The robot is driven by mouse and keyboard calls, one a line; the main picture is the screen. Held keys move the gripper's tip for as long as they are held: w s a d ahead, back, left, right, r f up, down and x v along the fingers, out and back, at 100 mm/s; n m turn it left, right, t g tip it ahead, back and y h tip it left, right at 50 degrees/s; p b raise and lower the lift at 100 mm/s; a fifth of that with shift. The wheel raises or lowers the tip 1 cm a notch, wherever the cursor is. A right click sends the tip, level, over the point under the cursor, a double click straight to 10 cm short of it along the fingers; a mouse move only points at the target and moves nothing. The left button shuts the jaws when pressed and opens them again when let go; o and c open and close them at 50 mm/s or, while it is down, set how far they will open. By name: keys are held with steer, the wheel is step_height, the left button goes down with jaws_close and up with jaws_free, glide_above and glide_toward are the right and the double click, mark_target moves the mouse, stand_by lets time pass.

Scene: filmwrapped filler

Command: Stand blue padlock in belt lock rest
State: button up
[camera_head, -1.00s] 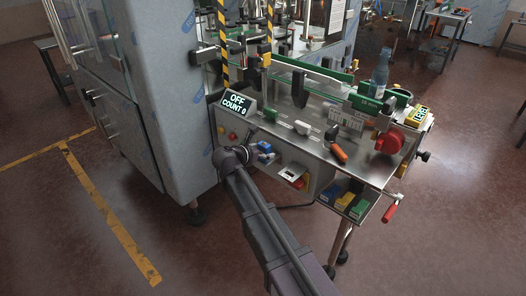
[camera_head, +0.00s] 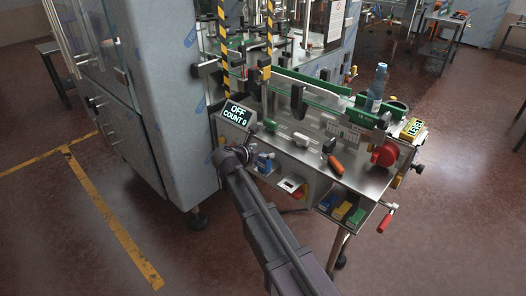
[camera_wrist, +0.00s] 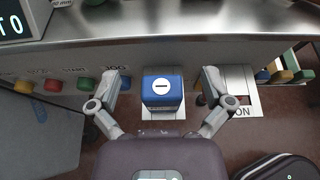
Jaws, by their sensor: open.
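The blue padlock (camera_wrist: 162,90) shows a boxy blue body with a white round mark. In the wrist view it sits in front of a pale plate on the machine's front panel. My gripper (camera_wrist: 167,76) is open, with one finger on each side of the padlock and a visible gap on both sides. In the head view my gripper (camera_head: 258,162) is at the front panel, with the blue padlock (camera_head: 266,156) partly hidden by it. I cannot tell for certain which part is the belt lock rest.
The steel top (camera_wrist: 200,18) overhangs the panel. Coloured buttons (camera_wrist: 54,86) lie left of the padlock; a slotted plate (camera_wrist: 240,86) lies right. The top carries an OFF COUNT 0 display (camera_head: 237,115), an orange-handled tool (camera_head: 335,163), a bottle (camera_head: 377,88) and a red knob (camera_head: 384,154).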

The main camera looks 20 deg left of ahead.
steer(key=shift+r+p, duration=2.2)
steer(key=shift+r, duration=0.35)
